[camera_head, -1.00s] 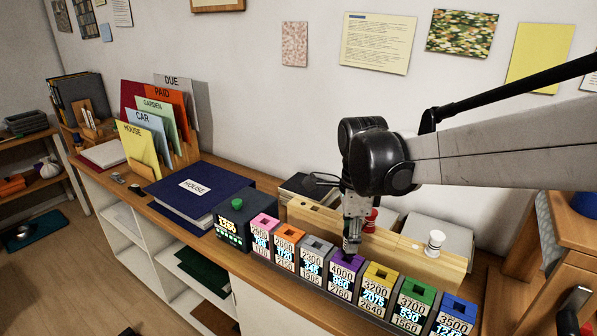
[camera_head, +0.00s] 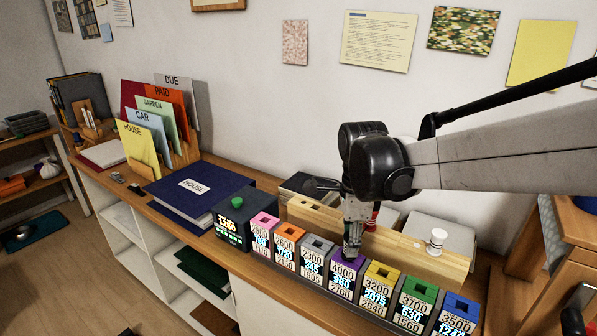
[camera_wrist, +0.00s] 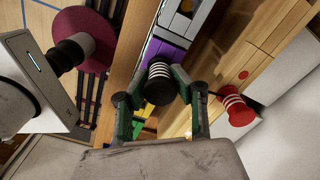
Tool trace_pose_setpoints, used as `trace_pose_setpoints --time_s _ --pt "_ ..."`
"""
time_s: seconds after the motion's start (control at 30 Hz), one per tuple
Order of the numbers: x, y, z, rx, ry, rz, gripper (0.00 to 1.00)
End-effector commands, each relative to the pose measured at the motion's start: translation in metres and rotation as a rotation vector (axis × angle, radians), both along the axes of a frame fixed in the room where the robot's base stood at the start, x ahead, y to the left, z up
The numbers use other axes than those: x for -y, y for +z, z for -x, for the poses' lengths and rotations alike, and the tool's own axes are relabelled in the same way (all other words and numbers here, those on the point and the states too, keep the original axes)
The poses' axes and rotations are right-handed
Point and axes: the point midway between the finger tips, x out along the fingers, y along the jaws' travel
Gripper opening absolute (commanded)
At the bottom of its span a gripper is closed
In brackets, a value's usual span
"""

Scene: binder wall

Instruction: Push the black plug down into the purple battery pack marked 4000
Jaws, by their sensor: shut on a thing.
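The purple battery pack (camera_head: 347,262) marked 4000 stands in the middle of a row of packs at the counter's front. My gripper (camera_head: 351,253) is upright directly over its top. In the wrist view, my gripper (camera_wrist: 162,100) is shut on the black plug (camera_wrist: 158,88), a black cylinder with white stripes. The plug's far end is at the purple pack's top (camera_wrist: 166,52). My fingers hide the plug in the head view, and I cannot tell how deep it sits in the socket.
Neighbouring packs are grey (camera_head: 317,247) on the left and yellow (camera_head: 381,273) on the right. Behind the row is a wooden block (camera_head: 405,250) with a white plug (camera_head: 436,241) and a red plug (camera_wrist: 238,110). A dark box with a green knob (camera_head: 237,203) stands at the left end.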

Motion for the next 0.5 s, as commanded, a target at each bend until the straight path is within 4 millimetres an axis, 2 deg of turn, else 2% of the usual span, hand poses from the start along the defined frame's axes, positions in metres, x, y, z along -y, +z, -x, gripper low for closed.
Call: trace_pose_setpoints --time_s 0.5 --pt "0.0000 -0.0061 0.0000 0.000 0.000 0.000 0.00"
